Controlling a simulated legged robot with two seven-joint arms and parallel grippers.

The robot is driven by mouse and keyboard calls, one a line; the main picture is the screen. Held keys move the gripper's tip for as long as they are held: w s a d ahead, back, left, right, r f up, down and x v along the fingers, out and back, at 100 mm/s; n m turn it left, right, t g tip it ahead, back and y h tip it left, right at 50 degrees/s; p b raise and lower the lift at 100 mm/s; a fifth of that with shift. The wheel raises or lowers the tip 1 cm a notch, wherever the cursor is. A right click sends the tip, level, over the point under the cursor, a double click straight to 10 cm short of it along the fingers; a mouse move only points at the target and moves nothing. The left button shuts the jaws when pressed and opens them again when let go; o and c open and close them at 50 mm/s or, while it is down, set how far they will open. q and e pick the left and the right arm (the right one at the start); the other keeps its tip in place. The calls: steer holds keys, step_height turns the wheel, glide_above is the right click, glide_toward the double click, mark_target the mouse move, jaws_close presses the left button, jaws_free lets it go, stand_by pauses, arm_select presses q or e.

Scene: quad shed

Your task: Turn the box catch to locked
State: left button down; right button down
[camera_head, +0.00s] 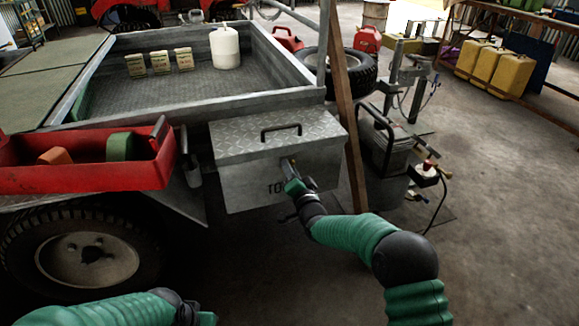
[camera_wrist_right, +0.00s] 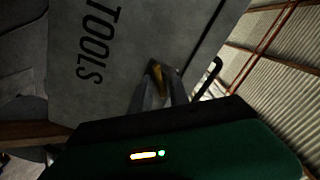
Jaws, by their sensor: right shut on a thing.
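The grey metal toolbox (camera_head: 240,183) is mounted at the trailer's front, with its tread-plate lid closed and a dark handle on top. Its front also fills much of the right wrist view (camera_wrist_right: 125,50), with the word TOOLS on it. My right gripper (camera_head: 289,172) is at the upper front of the box, just below the lid edge. In the right wrist view its fingers are shut on the small yellowish catch (camera_wrist_right: 157,75), which they partly hide. I cannot tell the catch's exact angle. My left gripper (camera_head: 203,318) shows only in part at the bottom edge; its fingers are unclear.
A red tray (camera_head: 85,178) with two items sits left of the box. The trailer bed behind holds a white canister (camera_head: 225,48) and three small containers (camera_head: 160,62). Open floor lies further right.

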steer(key=n+p, duration=0.1)
steer(key=n, duration=0.2)
steer(key=n+p, duration=0.1)
steer(key=n, duration=0.2)
steer(key=n+p, duration=0.1)
steer(key=n, duration=0.3)
steer(key=shift+s+f, duration=0.1)
steer(key=shift+f, duration=0.3)
steer(key=shift+n, duration=0.3)
steer(key=c, duration=1.5)
jaws_free()
steer(key=shift+r, duration=0.15)
steer(key=p+v, duration=0.6)
steer(key=v, duration=1)
steer(key=shift+s+d+p, duration=0.1)
steer(key=shift+s+p, duration=0.2)
steer(key=shift+s, duration=0.05)
